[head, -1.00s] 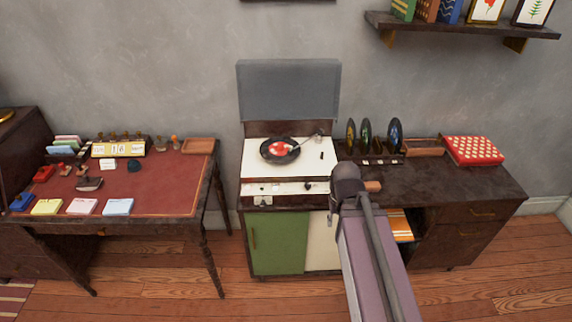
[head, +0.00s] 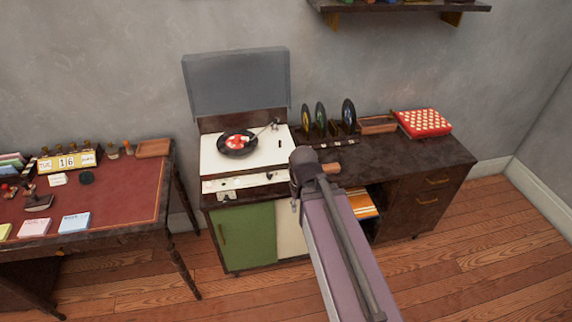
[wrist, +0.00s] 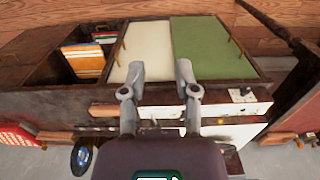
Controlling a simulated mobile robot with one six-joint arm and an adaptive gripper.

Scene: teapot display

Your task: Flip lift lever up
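The record player (head: 222,159) has a white deck, a raised grey lid (head: 237,83) and a black record (head: 238,150) with a red-and-white label. Its tonearm (head: 263,131) is at the back right of the deck. A small dark upright piece (head: 280,143), possibly the lift lever, stands on the deck's right side. In the wrist view, turned upside down, my gripper (wrist: 160,73) is open and empty, its fingers in front of the white cabinet door. The deck is partly hidden there behind my gripper's body. In the head view my arm hides the fingers.
Below the player is a cabinet with a green door (head: 247,238). To the right are upright records (head: 320,119), a wooden tray (head: 378,124) and a red dotted box (head: 423,123). A red-topped desk (head: 120,196) stands left. The floor on the right is clear.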

